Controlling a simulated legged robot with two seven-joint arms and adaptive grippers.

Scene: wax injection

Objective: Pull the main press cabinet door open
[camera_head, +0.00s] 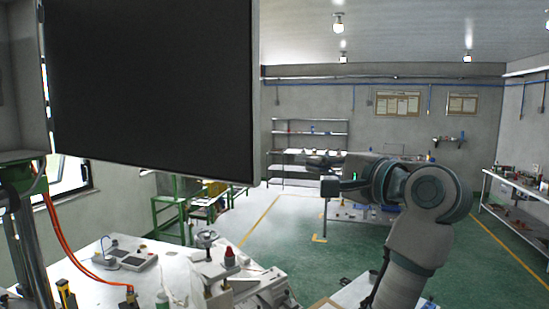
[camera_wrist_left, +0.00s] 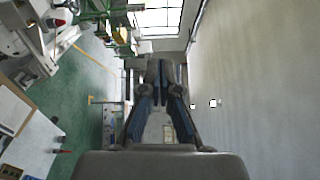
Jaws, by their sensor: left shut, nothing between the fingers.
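A large dark flat panel with a pale grey edge (camera_head: 150,80) fills the upper left of the head view. It looks like the press cabinet door, but I see no handle and cannot tell how far open it stands. My left gripper (camera_head: 324,162) is right of the panel's lower right corner in the picture, apart from it, and points left. In the left wrist view the left gripper (camera_wrist_left: 160,80) has its fingers together with nothing between them. The wrist view is turned sideways and shows no door clearly. My right gripper is out of view.
A white workbench (camera_head: 180,262) with small tools and a clamp-like device (camera_head: 208,240) lies below the panel. Orange hoses (camera_head: 66,240) hang at the left. Metal shelves (camera_head: 310,128) stand at the back wall. Green floor (camera_head: 480,265) is open at the right.

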